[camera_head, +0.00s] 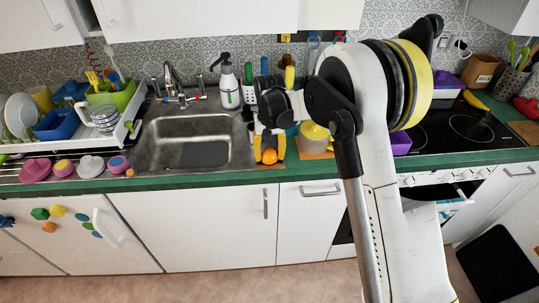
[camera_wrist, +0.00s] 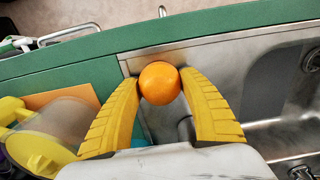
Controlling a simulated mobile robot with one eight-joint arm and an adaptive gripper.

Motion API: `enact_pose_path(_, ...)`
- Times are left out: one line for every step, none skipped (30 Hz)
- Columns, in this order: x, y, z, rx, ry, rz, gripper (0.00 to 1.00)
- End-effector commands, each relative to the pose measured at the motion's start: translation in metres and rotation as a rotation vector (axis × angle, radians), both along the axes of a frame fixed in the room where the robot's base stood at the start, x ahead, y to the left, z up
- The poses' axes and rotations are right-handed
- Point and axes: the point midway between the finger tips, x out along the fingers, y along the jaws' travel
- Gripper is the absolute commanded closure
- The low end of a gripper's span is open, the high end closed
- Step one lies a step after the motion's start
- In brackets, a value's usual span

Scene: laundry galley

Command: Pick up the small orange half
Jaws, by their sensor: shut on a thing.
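The small orange half (camera_wrist: 160,83) is between the two yellow fingers of my gripper (camera_wrist: 160,90) in the wrist view. Both fingertips touch its sides, and it looks round from this side, so its cut face is hidden. In the head view the orange half (camera_head: 269,156) shows at the lower end of my gripper (camera_head: 269,150), near the right end of the sink by the green counter edge. I cannot tell whether it touches the surface beneath it.
The steel sink (camera_head: 160,150) lies to the left of my gripper. A yellow-lidded pot (camera_head: 314,134) on an orange board stands close on the right. A white soap bottle (camera_head: 229,88) stands behind. Pink dishes (camera_head: 36,170) and a dish rack (camera_head: 123,128) are at the left.

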Motion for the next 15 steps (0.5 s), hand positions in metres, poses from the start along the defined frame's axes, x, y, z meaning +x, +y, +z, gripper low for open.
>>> enact_pose_path(0.0,0.0,0.002,0.0,0.0,0.0,0.82)
enact_pose_path(0.0,0.0,0.004,0.0,0.0,0.0,0.82)
enact_pose_path(0.0,0.0,0.006,0.0,0.0,0.0,0.82)
enact_pose_path(0.0,0.0,0.009,0.0,0.0,0.0,0.82)
enact_pose_path(0.0,0.0,0.012,0.0,0.0,0.0,0.82)
enact_pose_path(0.0,0.0,0.017,0.0,0.0,0.0,0.82)
enact_pose_path(0.0,0.0,0.021,0.0,0.0,0.0,0.82)
enact_pose_path(0.0,0.0,0.027,0.0,0.0,0.0,0.82)
enact_pose_path(0.0,0.0,0.034,0.0,0.0,0.0,0.82)
enact_pose_path(0.0,0.0,0.04,0.0,0.0,0.0,0.82)
enact_pose_path(0.0,0.0,0.046,0.0,0.0,0.0,0.82)
enact_pose_path(-0.003,-0.01,0.05,0.0,0.0,-0.004,0.82)
enact_pose_path(-0.006,-0.017,0.053,0.0,0.0,-0.004,0.82)
enact_pose_path(-0.008,-0.024,0.058,0.0,0.0,-0.004,0.82)
enact_pose_path(-0.012,-0.033,0.063,0.0,0.0,-0.005,0.82)
